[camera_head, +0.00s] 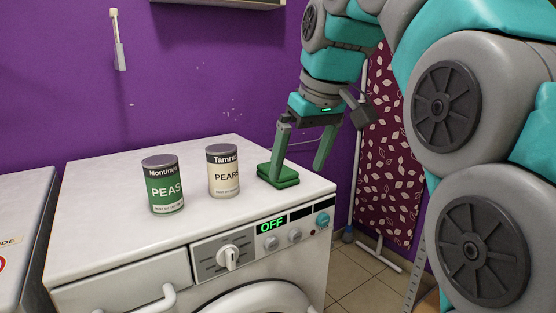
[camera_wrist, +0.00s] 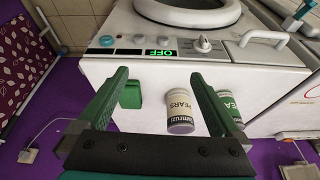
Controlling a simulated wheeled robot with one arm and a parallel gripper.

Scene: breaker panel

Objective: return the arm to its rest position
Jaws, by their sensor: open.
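My gripper (camera_head: 297,172) hangs fingers-down over the right end of the washing machine's white top (camera_head: 120,230). It also shows in the wrist view (camera_wrist: 158,76), its two green fingers wide apart with nothing held between them. A small green block (camera_head: 288,180) lies on the top at the foot of one finger; I cannot tell whether they touch. The block also shows in the wrist view (camera_wrist: 131,95), just inside the left finger. My arm is stretched out in front of me.
A green peas can (camera_head: 163,188) and a white-labelled pears can (camera_head: 223,176) stand upright left of my gripper. The washing machine display (camera_head: 271,226) reads OFF. A purple wall stands behind, with a leaf-patterned hanging cloth (camera_head: 388,160) at right.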

